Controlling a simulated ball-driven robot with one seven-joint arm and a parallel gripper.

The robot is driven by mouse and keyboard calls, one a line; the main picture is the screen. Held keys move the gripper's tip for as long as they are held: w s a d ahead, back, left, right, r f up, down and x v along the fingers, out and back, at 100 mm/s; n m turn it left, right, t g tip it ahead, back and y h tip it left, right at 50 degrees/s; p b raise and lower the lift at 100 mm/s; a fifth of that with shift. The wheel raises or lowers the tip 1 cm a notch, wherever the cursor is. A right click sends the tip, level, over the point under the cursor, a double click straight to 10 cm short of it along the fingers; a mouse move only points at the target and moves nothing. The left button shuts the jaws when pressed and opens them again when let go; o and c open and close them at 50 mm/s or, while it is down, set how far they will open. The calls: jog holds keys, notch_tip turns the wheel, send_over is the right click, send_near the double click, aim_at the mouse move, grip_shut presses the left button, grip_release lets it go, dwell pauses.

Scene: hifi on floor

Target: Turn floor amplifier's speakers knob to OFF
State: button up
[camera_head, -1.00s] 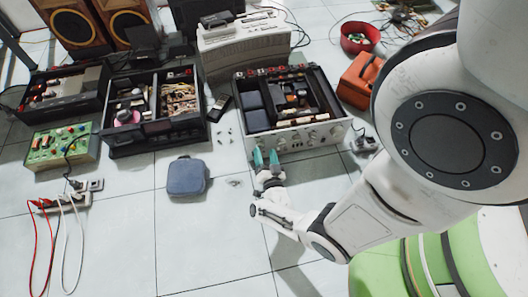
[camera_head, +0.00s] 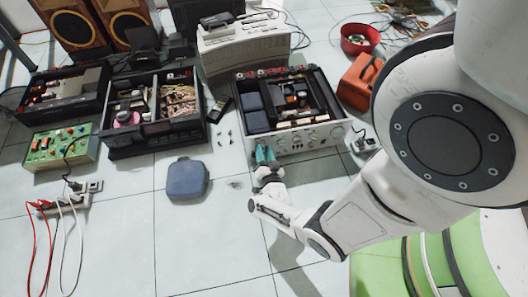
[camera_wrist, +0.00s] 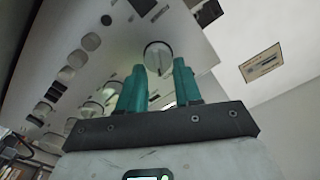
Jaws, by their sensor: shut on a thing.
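The floor amplifier (camera_head: 310,138) has a silver front panel with several knobs, and its top is open. My gripper (camera_head: 265,152) is at the left part of this panel, with its teal fingers pointing at it. In the wrist view, a round knob with a raised bar (camera_wrist: 158,58) shows between the tips of my gripper (camera_wrist: 160,68), which is shut on it. The panel's lettering is too small to read, so I cannot tell the knob's marked position. In the head view my fingers hide this knob.
A blue-grey case (camera_head: 187,180) lies on the tiles left of my gripper. An orange box (camera_head: 360,80) stands right of the amplifier. Another opened black unit (camera_head: 155,140) is to its left, with small loose parts between. The floor in front is mostly clear.

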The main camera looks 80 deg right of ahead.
jog(key=shift+c, duration=0.9)
jog(key=shift+n, duration=0.3)
jog(key=n, duration=0.7)
jog(key=w+n, duration=0.1)
jog(key=n, duration=0.3)
jog(key=shift+a+p, duration=0.25)
jog(key=shift+p, duration=0.15)
jog(key=shift+n, duration=0.4)
jog(key=o, duration=1)
jog(key=shift+o, duration=0.2)
jog(key=p+v, duration=0.2)
jog(key=v, duration=0.8)
jog(key=shift+s+a, duration=0.15)
jog(key=shift+a, duration=0.2)
